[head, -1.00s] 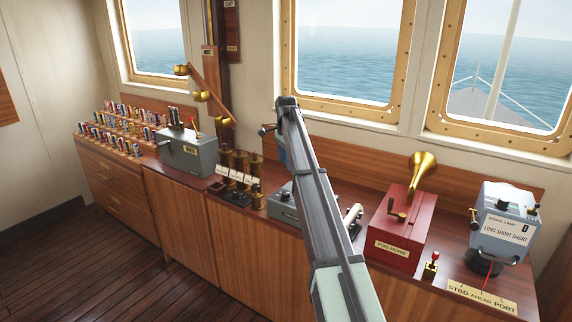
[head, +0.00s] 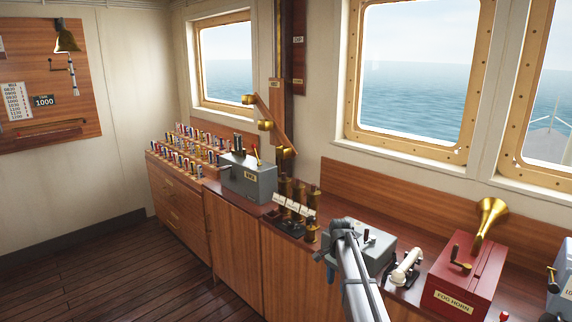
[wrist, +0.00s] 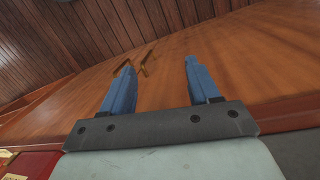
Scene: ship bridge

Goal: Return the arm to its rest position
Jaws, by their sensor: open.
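In the wrist view, my gripper (wrist: 158,68) has its two blue fingers spread wide apart with nothing between them. Beyond the fingers is the wooden front of the console (wrist: 235,55). In the head view, my arm rises from the bottom edge right of centre, in front of the console (head: 235,235). Its end overlaps the grey box (head: 372,250) on the console top and hides part of it. The fingers are hard to make out in the head view.
The red fog horn box (head: 465,272) with a brass horn stands right of the arm, beside a white handset (head: 406,266). Brass cylinders (head: 298,192) and a grey lever box (head: 248,178) stand to the left. The wooden floor (head: 110,275) at left is clear.

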